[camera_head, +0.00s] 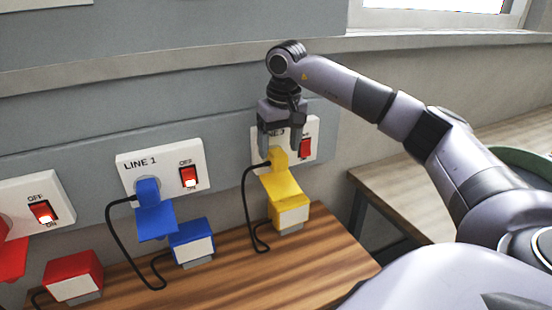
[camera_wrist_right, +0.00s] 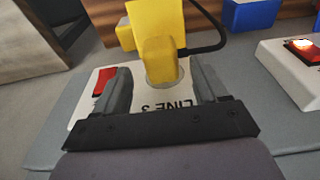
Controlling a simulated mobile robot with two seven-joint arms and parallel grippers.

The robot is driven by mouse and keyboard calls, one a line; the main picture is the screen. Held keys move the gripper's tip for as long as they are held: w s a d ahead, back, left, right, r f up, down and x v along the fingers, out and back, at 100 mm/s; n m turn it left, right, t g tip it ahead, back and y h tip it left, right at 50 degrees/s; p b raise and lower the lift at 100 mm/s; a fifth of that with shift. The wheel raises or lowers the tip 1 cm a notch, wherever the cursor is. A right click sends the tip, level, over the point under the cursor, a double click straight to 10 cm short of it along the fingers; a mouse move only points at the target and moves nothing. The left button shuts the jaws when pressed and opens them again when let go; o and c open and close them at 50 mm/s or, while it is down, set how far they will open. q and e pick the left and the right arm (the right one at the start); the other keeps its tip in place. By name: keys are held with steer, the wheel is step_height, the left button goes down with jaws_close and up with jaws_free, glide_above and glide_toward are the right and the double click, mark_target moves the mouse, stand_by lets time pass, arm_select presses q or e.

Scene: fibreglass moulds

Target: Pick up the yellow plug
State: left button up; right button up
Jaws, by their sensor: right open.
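The yellow plug (camera_head: 279,159) sits in the socket of the right-hand white wall plate (camera_head: 257,140), with a black cable running down from it. In the right wrist view the yellow plug (camera_wrist_right: 159,62) stands in the round socket of the plate marked LINE 3 (camera_wrist_right: 148,98). My right gripper (camera_head: 279,150) is open, pointing down at the plate. In the right wrist view its fingers (camera_wrist_right: 160,82) are on either side of the plug's base, with gaps visible; contact cannot be told. My left gripper is not in view.
A yellow box (camera_head: 290,212) is below the plug on the wooden bench (camera_head: 310,258). A blue plug (camera_head: 150,196) and blue box (camera_head: 191,243) are to the left, with a red box (camera_head: 73,278) beyond. The red switch (camera_head: 306,148) is close beside my right gripper.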

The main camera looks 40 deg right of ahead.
mark_target(278, 152)
steer(key=shift+w+f, duration=0.2)
steer(key=shift+f, duration=0.65)
steer(key=shift+w+f, duration=0.15)
steer(key=shift+f, duration=0.7)
steer(key=shift+c, duration=0.3)
steer(key=c, duration=1.1)
steer(key=shift+r, duration=0.1)
